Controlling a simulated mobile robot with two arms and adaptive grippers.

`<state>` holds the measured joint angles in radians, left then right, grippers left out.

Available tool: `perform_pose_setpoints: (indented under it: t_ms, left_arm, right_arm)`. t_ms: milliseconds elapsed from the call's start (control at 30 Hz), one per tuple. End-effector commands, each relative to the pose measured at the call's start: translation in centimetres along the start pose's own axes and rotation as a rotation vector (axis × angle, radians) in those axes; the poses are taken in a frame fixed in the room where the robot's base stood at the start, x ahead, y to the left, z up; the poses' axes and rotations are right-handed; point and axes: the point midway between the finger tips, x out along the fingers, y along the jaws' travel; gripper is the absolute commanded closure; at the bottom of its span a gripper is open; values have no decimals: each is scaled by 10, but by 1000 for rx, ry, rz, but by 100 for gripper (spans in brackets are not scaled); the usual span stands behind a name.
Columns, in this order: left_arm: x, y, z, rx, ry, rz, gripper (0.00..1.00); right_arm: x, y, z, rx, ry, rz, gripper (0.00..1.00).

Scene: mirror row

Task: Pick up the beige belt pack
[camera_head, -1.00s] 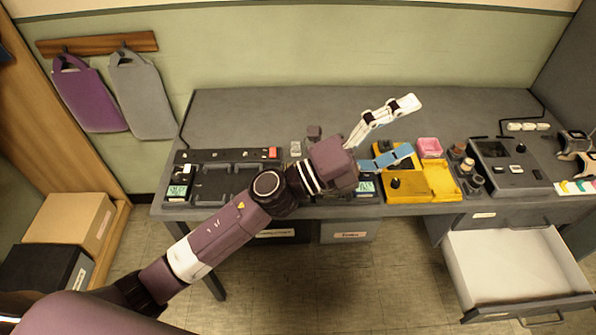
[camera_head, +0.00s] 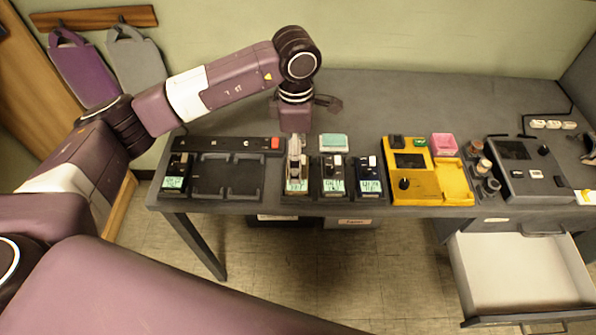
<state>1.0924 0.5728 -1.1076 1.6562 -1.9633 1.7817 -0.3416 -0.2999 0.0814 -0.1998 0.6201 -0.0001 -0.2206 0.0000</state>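My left gripper (camera_head: 296,150) points down over the row of small docks at the left part of the desk. Its pale fingers look close together, but their gap is too small to tell. Right below them is a narrow pale, beige-grey pack (camera_head: 297,172) standing in a dock with a green display. The fingers overlap its upper part, so I cannot tell whether they touch or grip it. Darker packs stand beside it to the right, one black (camera_head: 333,174) and one dark blue-black (camera_head: 369,177). My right gripper is out of view.
A dark charging tray (camera_head: 228,178) with empty bays lies left of the pale pack, with a black pack (camera_head: 176,172) at its left end. A teal-topped block (camera_head: 333,142), a yellow device (camera_head: 408,180) and a pink box (camera_head: 443,145) are to the right. An open drawer (camera_head: 517,268) juts out.

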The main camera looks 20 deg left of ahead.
Motion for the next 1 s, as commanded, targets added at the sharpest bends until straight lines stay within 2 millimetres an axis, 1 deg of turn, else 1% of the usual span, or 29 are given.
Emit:
perform_pose_setpoints:
  t_ms: [167,300,400,500,700,767,1000]
  left_arm:
    - [20,-2,1,1,0,-5,0]
    - [41,-4,3,1,-2,-7,0]
    - [55,-2,3,0,-3,-5,0]
    - [61,-2,3,1,-4,-2,0]
    - [62,-2,3,1,-5,-1,0]
    - [62,-2,3,1,-5,-2,6]
    - [62,-2,4,1,-5,-2,32]
  right_arm:
    - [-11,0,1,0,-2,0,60]
    - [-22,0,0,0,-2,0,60]
    - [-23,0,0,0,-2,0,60]
    - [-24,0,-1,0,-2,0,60]
    - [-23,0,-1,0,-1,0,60]
    - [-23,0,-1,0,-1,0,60]
    - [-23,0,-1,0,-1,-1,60]
